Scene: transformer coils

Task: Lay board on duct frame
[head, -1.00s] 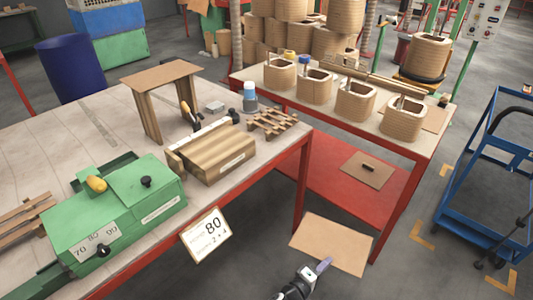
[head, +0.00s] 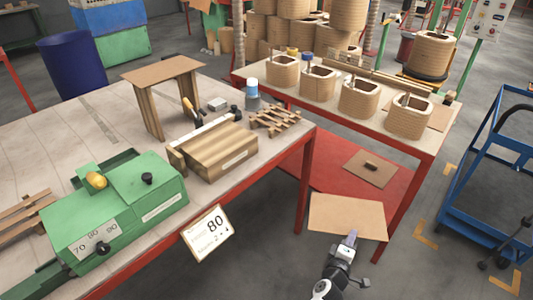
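A flat tan rectangular board (head: 346,214) hangs in the air at the lower right, beyond the front edge of the work table. My gripper (head: 350,238) is at the middle of its near edge and appears shut on it; the fingers are small and partly hidden. A slatted wooden frame (head: 275,119) lies on the work table near its right corner. Another slatted frame (head: 22,212) is at the left edge of the view, partly cut off. I cannot tell which is the duct frame.
The work table (head: 95,125) also holds a green machine (head: 120,205), a grooved wooden block (head: 215,150) and a stand with a tan top (head: 162,72). A red-legged table (head: 330,112) behind bears several wound coils (head: 357,98). A blue cart (head: 490,185) stands at right.

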